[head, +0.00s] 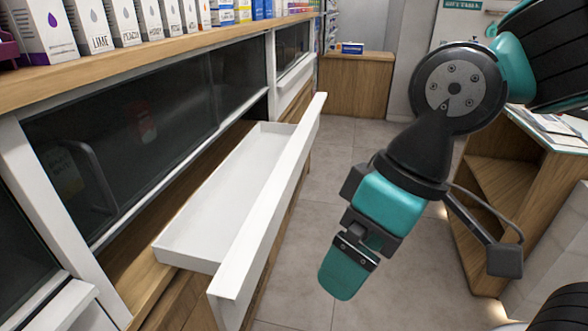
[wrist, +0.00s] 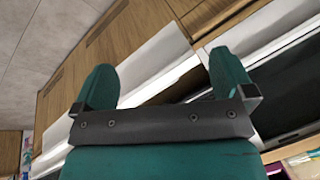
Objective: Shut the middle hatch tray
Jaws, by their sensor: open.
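The middle hatch tray (head: 215,200) is white, shallow and empty. It stands pulled out from the counter in the head view, with its long white front panel (head: 262,215) facing the aisle. My gripper (head: 342,280) is to the right of the panel, on the aisle side, pointing down, with a visible gap between them in that view. In the wrist view my gripper (wrist: 162,75) has its two teal fingers spread apart with nothing held. White panels and a dark gap of the counter show beyond the fingers; I cannot tell exactly which panel lies between them.
Dark glass hatch panes (head: 130,130) run behind the tray under a wooden shelf (head: 150,52) lined with boxes. A second wooden counter (head: 490,180) stands at the right. A wooden cabinet (head: 355,88) is at the back. The grey tiled floor (head: 350,150) between is clear.

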